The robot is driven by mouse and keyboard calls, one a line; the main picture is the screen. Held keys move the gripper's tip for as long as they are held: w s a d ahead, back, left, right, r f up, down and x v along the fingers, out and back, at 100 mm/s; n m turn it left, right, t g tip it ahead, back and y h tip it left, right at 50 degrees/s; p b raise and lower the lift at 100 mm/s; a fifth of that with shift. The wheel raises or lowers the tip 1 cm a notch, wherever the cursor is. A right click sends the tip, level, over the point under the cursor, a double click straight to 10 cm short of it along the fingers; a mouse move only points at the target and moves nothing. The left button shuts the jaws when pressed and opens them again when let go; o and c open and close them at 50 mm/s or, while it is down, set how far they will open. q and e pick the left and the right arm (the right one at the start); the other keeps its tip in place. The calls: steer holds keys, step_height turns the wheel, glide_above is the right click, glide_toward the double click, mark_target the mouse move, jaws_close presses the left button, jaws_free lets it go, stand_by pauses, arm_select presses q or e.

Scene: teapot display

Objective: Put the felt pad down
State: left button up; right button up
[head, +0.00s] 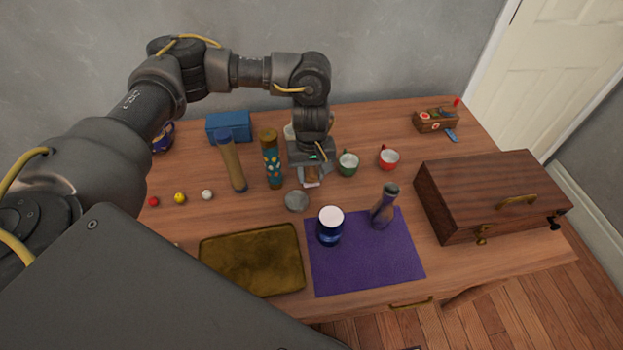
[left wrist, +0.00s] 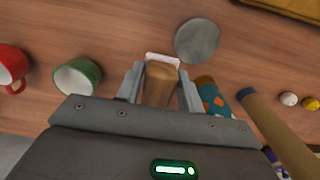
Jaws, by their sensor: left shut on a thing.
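The felt pad (head: 312,184) shows as a small brown block with a white edge below my left gripper (head: 311,176). In the left wrist view the felt pad (left wrist: 159,84) sits between the two fingers of the left gripper (left wrist: 160,86), which are shut on it. The gripper points down at the middle of the table, behind the grey disc and left of the green cup. I cannot tell whether the pad touches the tabletop. My right gripper is not in view.
Close around stand a grey disc (head: 296,201), a green cup (head: 348,164), a red cup (head: 388,158) and a patterned cylinder (head: 272,160). A purple mat (head: 350,278) with a jar and bottle and a brown tray (head: 250,262) lie in front. A wooden case (head: 490,190) is right.

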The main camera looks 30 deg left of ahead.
mark_target(312, 180)
arm_select(q)
steer(key=shift+w+a+f, duration=0.1)
steer(key=shift+w+f, duration=0.1)
steer(key=shift+f, duration=0.75)
steer(key=shift+w+f, duration=0.15)
steer(key=shift+f, duration=0.8)
steer(key=shift+f+b, duration=0.2)
steer(key=shift+b, duration=0.15)
steer(key=o, duration=1)
steer(key=shift+r, duration=0.15)
step_height(312, 180, up, 12)
steer(key=shift+r+p, duration=0.1)
steer(key=shift+p, duration=0.3)
